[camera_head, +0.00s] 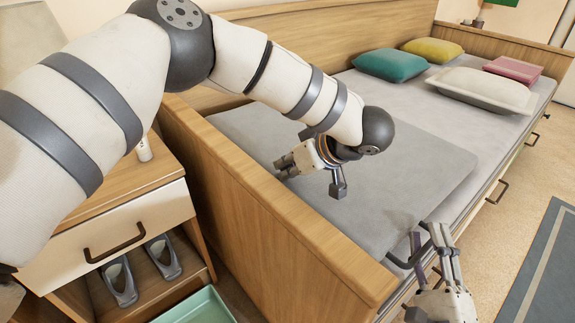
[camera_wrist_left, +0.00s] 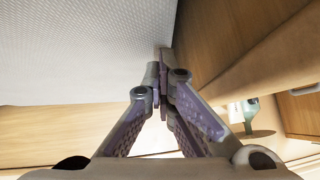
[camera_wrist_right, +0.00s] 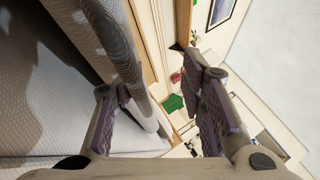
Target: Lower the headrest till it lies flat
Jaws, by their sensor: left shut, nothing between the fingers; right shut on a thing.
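The headrest (camera_head: 340,180) is the wide grey padded panel at the near end of the bed, beside the wooden end board (camera_head: 270,230). Its right edge stands slightly above the bed frame; its exact tilt is hard to tell. My right gripper (camera_head: 437,235) is at its near right corner, beside a dark looped bar (camera_head: 398,262), and is shut on the headrest's edge. In the right wrist view the padded edge (camera_wrist_right: 122,50) runs by the left finger. My left gripper (camera_head: 283,168) is shut and empty above the headrest; the left wrist view shows its fingertips (camera_wrist_left: 162,72) together.
Teal (camera_head: 391,65), yellow (camera_head: 433,50) and white (camera_head: 483,88) pillows and a pink folded item (camera_head: 513,71) lie at the bed's far end. A nightstand (camera_head: 125,215) with shoes stands at left. Floor is free to the right, by a blue rug (camera_head: 540,270).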

